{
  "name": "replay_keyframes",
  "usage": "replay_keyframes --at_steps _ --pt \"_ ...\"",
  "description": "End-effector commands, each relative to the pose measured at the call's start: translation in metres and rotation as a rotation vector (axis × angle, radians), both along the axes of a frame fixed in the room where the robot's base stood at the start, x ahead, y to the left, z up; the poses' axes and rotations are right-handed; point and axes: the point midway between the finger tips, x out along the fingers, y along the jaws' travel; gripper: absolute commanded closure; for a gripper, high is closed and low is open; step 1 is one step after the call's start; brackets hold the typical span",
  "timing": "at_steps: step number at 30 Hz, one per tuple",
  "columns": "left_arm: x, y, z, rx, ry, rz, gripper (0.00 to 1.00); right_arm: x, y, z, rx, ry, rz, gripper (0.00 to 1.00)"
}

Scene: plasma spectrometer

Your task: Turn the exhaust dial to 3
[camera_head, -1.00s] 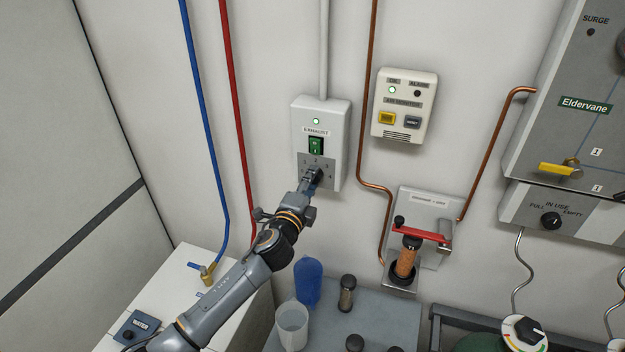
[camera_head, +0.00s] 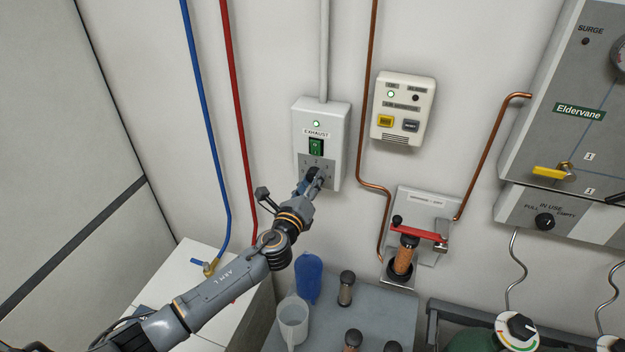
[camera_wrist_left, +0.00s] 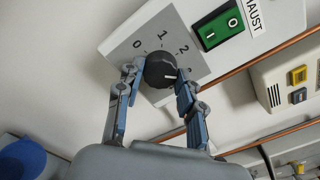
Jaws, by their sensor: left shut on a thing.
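The exhaust box (camera_head: 335,112) is on the wall, with a lit green lamp and a green switch (camera_head: 316,147) above a grey numbered plate. The black exhaust dial (camera_wrist_left: 159,71) sits on that plate (camera_wrist_left: 125,50). In the left wrist view its white mark points right, toward a numeral partly covered by a finger; 0, 1 and 2 are readable. My left gripper (camera_head: 314,181) is at the dial. In the left wrist view (camera_wrist_left: 156,82) its two fingers are closed on opposite sides of the dial. My right gripper is out of view.
A copper pipe (camera_head: 367,100) and an alarm box (camera_head: 403,105) are right of the exhaust box. Red (camera_head: 238,120) and blue (camera_head: 205,120) pipes run left of it.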

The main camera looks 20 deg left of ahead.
Motion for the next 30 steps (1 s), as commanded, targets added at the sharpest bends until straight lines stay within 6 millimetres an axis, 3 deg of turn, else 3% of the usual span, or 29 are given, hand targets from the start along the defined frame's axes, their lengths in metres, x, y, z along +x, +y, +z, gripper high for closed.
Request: replay_keyframes --at_steps 1,24,25,28,30 --pt "0.0020 0.0004 0.0087 0.026 -0.013 0.000 0.94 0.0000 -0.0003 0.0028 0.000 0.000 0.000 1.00" --pt "0.0026 0.0009 0.0098 0.128 -0.021 0.002 0.94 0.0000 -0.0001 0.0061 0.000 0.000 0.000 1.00" --pt "0.0027 0.0009 0.0098 0.128 -0.021 0.002 0.61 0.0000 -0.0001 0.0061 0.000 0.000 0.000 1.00" --pt "0.0024 0.0008 0.0089 0.127 -0.019 0.002 0.40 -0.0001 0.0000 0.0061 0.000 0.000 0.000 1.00" --pt "0.0019 0.0006 0.0071 0.127 -0.017 0.002 0.40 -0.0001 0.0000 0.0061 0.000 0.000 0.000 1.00"
